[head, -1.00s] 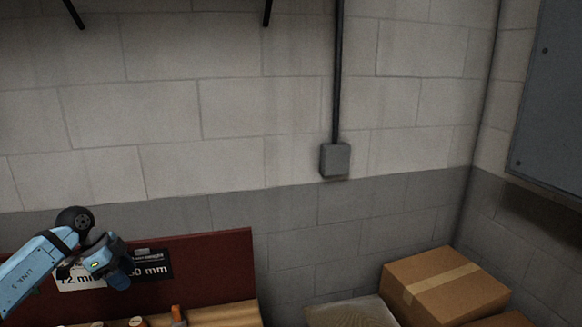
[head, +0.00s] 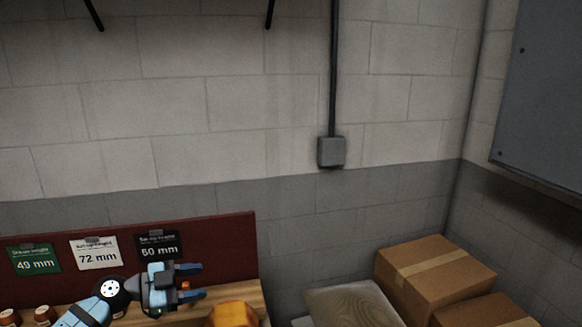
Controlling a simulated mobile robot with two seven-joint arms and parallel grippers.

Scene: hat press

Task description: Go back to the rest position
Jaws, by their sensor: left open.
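My left gripper (head: 190,281) is at the lower left in the head view. Its two dark-blue fingers point right and stand apart, with a gap between them. I see nothing held in it. It is in front of the red backboard (head: 215,245) and over the wooden bench (head: 247,289). My blue left arm comes in from the bottom edge. My right gripper is out of the picture.
Signs reading 49 mm (head: 35,260), 72 mm (head: 97,254) and 50 or 60 mm (head: 160,244) hang on the backboard. An orange rounded object (head: 233,314) is at the bottom edge. Cardboard boxes (head: 436,275) and a pale sack (head: 352,304) stand right. A grey wall box (head: 331,152) is above.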

